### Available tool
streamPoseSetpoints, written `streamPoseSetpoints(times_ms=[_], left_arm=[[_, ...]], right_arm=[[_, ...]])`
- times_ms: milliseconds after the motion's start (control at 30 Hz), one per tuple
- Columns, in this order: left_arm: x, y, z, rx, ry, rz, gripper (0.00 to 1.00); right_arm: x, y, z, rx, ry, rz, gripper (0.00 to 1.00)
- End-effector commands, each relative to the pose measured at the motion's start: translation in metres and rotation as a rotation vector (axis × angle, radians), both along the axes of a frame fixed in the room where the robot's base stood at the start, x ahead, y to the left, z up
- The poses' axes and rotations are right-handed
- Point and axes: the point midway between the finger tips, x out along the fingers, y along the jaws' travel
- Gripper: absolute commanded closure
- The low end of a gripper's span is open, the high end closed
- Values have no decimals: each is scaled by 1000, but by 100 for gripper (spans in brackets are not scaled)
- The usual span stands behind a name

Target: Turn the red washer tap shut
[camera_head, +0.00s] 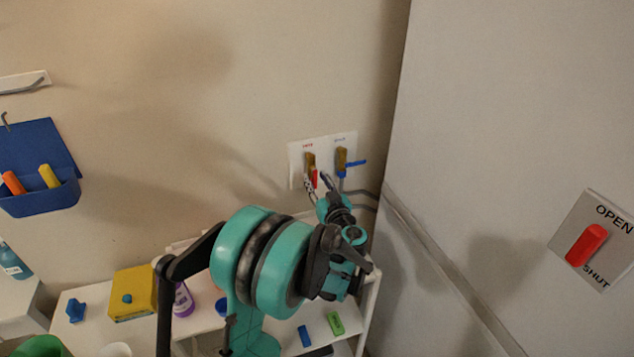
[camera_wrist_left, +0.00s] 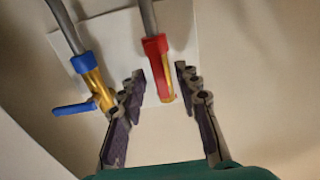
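The red washer tap (camera_head: 311,166) is brass with a red lever and sits on a white wall plate (camera_head: 323,143), left of the blue tap (camera_head: 342,163). In the left wrist view the red tap (camera_wrist_left: 158,68) shows with its red lever lying along the brass body. The blue tap's lever (camera_wrist_left: 74,108) sticks out sideways. My left gripper (camera_head: 319,190) is at the red tap. Its fingers (camera_wrist_left: 160,76) are open, one on each side of the red tap's end, with gaps visible. The gripper partly hides the tap in the head view. My right gripper is out of view.
A separate red lever (camera_head: 587,244) on an OPEN/SHUT plate is on the right wall. Grey hoses (camera_head: 364,196) run beside the taps. Below, a white shelf holds a yellow box (camera_head: 133,293) and small items. A blue wall bin (camera_head: 40,190) hangs at left.

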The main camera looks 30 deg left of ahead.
Motion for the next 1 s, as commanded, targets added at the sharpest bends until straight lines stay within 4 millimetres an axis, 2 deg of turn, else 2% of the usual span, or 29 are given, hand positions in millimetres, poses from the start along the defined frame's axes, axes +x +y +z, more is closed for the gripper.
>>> streamPoseSetpoints(times_ms=[133, 167, 267, 300, 667, 1000], left_arm=[[0, 0, 0, 0, 0, 0, 67], [0, 0, 0, 0, 0, 0, 72], [0, 0, 0, 0, 0, 0, 99], [0, 0, 0, 0, 0, 0, 100], [-1, 0, 0, 15, 17, 0, 100], [-4, 3, 0, 140, 165, 0, 100]], right_arm=[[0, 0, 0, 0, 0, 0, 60], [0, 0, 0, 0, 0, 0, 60], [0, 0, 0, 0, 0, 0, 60], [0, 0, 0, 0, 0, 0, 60], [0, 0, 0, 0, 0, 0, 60], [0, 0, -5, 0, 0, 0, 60]])
